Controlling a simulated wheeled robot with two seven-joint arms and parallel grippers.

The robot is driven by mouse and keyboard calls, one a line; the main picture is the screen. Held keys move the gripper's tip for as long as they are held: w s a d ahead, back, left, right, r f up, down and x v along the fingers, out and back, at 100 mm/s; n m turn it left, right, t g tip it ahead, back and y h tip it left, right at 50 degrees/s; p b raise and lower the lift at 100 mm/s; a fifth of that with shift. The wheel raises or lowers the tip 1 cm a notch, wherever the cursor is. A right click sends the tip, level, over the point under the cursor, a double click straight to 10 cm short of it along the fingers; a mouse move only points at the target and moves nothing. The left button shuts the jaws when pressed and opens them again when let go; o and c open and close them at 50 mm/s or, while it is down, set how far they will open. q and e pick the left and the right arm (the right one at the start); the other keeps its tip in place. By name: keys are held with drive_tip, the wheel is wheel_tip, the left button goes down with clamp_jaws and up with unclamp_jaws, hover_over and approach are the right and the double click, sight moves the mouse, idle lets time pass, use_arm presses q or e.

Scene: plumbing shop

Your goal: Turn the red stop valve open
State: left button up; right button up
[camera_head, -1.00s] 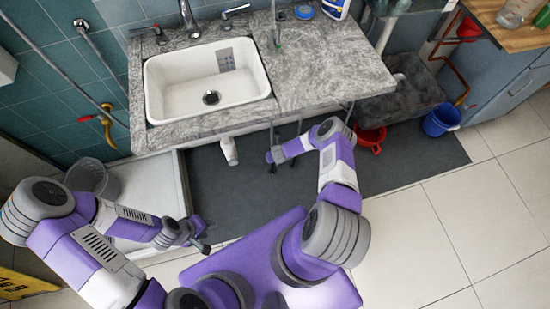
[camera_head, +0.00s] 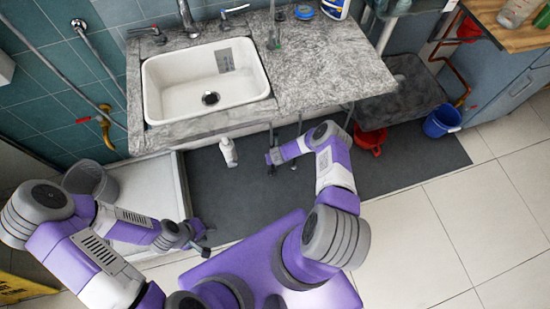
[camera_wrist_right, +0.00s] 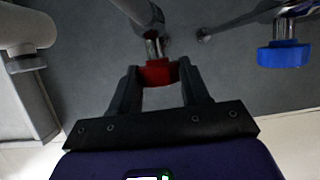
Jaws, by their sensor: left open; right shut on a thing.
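The red stop valve (camera_wrist_right: 157,72) shows in the right wrist view, at the end of a metal pipe fitting between the fingertips. My right gripper (camera_wrist_right: 157,85) is shut on the red valve, with one finger on each side of it. In the head view my right gripper (camera_head: 271,160) is under the front edge of the counter, and the valve cannot be made out there. A blue stop valve (camera_wrist_right: 283,54) is to the right, apart from the gripper. My left gripper (camera_head: 204,242) is low at the left, open and away from the valves.
The stone counter (camera_head: 330,60) with a white sink (camera_head: 208,112) overhangs the right gripper. A white drain pipe (camera_head: 229,152) hangs beside it. A red basin (camera_head: 370,139) and blue bucket (camera_head: 442,121) stand at right. The tiled floor (camera_head: 430,225) is clear.

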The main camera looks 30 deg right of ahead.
drive_tip(key=shift+a+h, duration=0.25)
drive_tip(key=shift+h, duration=0.45)
drive_tip(key=shift+n+g+h, duration=0.3)
drive_tip(key=shift+g+h, duration=0.1)
drive_tip(key=shift+h, duration=0.6)
drive_tip(key=o, duration=1)
drive_tip(key=shift+r, duration=0.1)
drive_tip(key=p+v, duration=0.7)
drive_tip(key=shift+s+r+p, duration=0.1)
drive_tip(key=shift+p, duration=0.25)
